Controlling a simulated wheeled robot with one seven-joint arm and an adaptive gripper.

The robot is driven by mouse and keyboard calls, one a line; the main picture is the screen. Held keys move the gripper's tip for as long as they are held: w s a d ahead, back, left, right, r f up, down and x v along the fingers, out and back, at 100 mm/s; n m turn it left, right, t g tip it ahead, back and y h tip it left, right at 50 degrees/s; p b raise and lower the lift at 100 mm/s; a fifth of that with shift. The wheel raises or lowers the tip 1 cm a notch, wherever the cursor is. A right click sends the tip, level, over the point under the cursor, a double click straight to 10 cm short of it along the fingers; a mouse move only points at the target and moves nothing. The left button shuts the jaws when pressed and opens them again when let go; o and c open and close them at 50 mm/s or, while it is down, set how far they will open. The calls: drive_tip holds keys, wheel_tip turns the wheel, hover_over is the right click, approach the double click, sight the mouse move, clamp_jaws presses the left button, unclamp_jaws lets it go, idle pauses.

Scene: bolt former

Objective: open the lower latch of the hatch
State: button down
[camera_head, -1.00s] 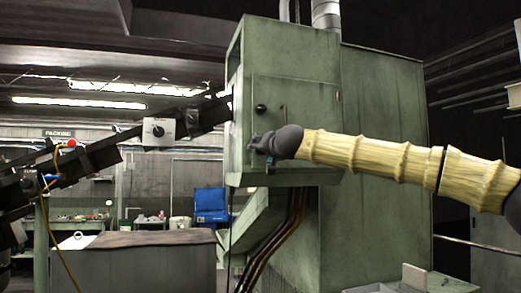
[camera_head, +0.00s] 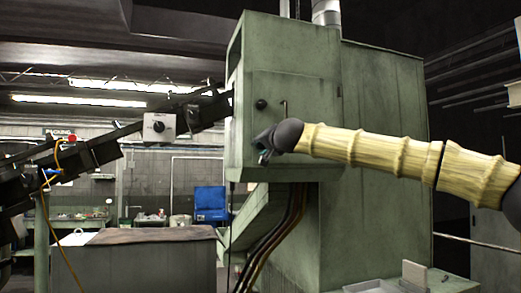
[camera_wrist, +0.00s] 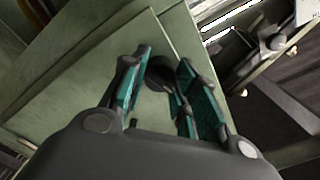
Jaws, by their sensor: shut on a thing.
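The hatch (camera_head: 310,100) is a green panel on the front of the green machine. Its upper latch (camera_head: 261,104) is a black round knob at the hatch's left edge. My gripper (camera_head: 263,153) is at the hatch's lower left, below that knob, and hides the lower latch in the head view. In the wrist view, the lower latch (camera_wrist: 160,72) shows as a dark rounded knob between the teal-padded fingers of my gripper (camera_wrist: 165,62). The fingers are closed around it. Part of the latch is hidden by the right finger.
A thin upright handle (camera_head: 284,108) stands on the hatch right of the upper latch. Dark cables (camera_head: 292,212) hang below the machine's housing. A dark conveyor (camera_head: 90,155) slopes up to the machine from the left. A grey bench (camera_head: 150,265) stands at the lower left.

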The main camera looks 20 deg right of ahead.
drive_tip(key=shift+m+b, duration=0.8)
drive_tip(key=shift+m, duration=1.3)
drive_tip(key=c, duration=0.9)
unclamp_jaws()
drive_tip(key=shift+d, duration=0.1)
drive_tip(key=s+b, duration=0.1)
drive_tip(key=s, duration=0.7)
drive_tip(key=shift+d, duration=0.1)
